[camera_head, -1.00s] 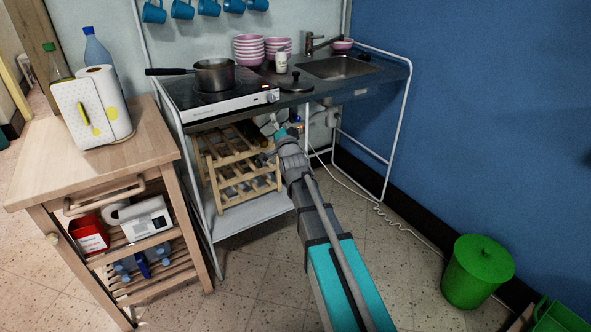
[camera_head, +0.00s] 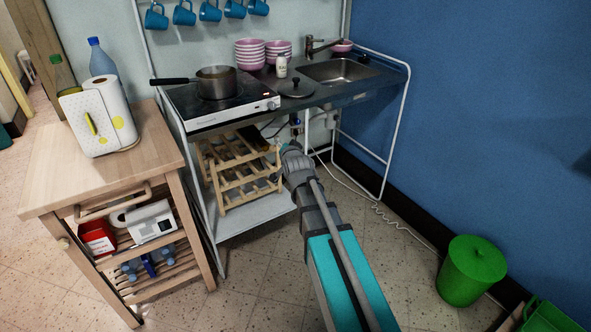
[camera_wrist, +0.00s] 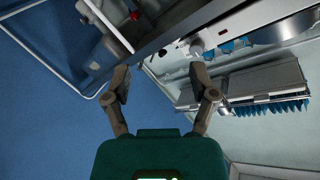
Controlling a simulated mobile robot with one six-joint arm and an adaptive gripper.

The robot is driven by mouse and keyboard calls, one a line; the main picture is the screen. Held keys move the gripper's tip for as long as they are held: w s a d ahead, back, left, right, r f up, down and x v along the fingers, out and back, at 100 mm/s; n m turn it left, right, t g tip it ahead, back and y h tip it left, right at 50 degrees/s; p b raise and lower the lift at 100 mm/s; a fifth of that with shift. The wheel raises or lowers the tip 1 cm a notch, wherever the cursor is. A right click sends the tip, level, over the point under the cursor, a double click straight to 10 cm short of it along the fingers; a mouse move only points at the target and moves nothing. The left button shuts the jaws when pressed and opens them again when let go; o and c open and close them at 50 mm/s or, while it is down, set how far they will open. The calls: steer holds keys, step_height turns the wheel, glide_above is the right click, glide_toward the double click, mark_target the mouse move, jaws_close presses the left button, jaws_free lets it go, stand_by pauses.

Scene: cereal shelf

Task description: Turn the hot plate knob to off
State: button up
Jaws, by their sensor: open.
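The hot plate (camera_head: 232,111) sits on the counter at the back left in the head view, a black top with a white front panel. Its small knob (camera_head: 271,105) is at the right end of that panel, near a small orange-red light (camera_head: 266,94). In the wrist view a small round white knob (camera_wrist: 196,48) shows on a pale panel, beyond the right fingertip and apart from it. My gripper (camera_wrist: 163,90) is open and empty, its two fingers spread. In the head view my arm reaches below the counter front; the fingertips are hard to make out there.
A pot (camera_head: 216,83) stands on the hot plate, its handle pointing left. A lid (camera_head: 296,88) lies right of the hot plate. A wooden rack (camera_head: 238,178) stands below the counter. A wooden cart (camera_head: 95,190) is at left, a green bin (camera_head: 472,270) at right.

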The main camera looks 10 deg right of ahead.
steer(key=s+n+g+p, duration=0.4)
steer(key=s+g+p, duration=0.5)
steer(key=s, duration=0.6)
steer(key=shift+f+p, duration=0.3)
steer(key=shift+p, duration=0.6)
steer(key=shift+s+a, duration=0.1)
steer(key=s+r+n+g+p, duration=0.3)
steer(key=s+g+p, duration=0.3)
steer(key=s, duration=0.7)
steer(key=shift+s+a+r+n+y+p, duration=0.15)
steer(key=shift+a+r+n+y+p, duration=0.25)
steer(key=shift+r, duration=0.45)
